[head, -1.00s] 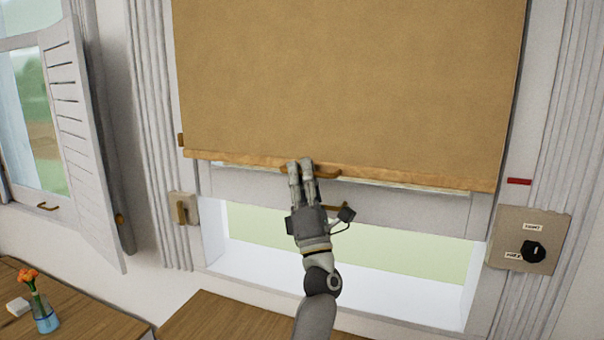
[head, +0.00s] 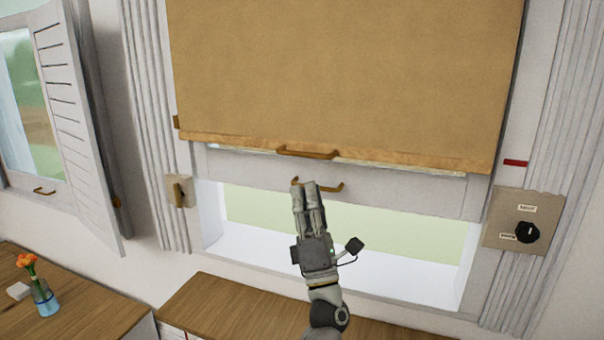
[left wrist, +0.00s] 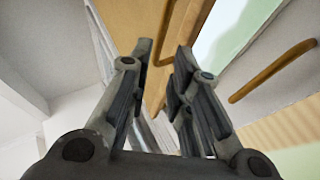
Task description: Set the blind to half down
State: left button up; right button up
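The tan blind (head: 345,75) hangs over the upper part of the window. Its bottom rail, with a brass handle (head: 307,153), is level with the upper part of the sash. The red mark (head: 516,162) on the right frame is near the height of the rail's right end. My left gripper (head: 305,187) is below the blind handle and apart from it, in front of the sash handle (head: 334,188). In the left wrist view its fingers (left wrist: 163,48) are spread and empty, with the blind handle (left wrist: 168,28) beyond them. My right gripper is not in view.
A dial panel (head: 498,232) is on the right wall and a small switch (head: 179,191) on the left. A louvred shutter (head: 78,130) stands open at the far left. A vase of orange flowers (head: 45,298) stands on a wooden top. A low cabinet (head: 235,312) is under the window.

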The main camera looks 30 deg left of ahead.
pick_arm(q)
jog(key=v, duration=0.2)
jog(key=shift+s+d+f, duration=0.1)
jog(key=shift+s+f, duration=0.05)
jog(key=shift+f, duration=0.05)
dwell(0.4)
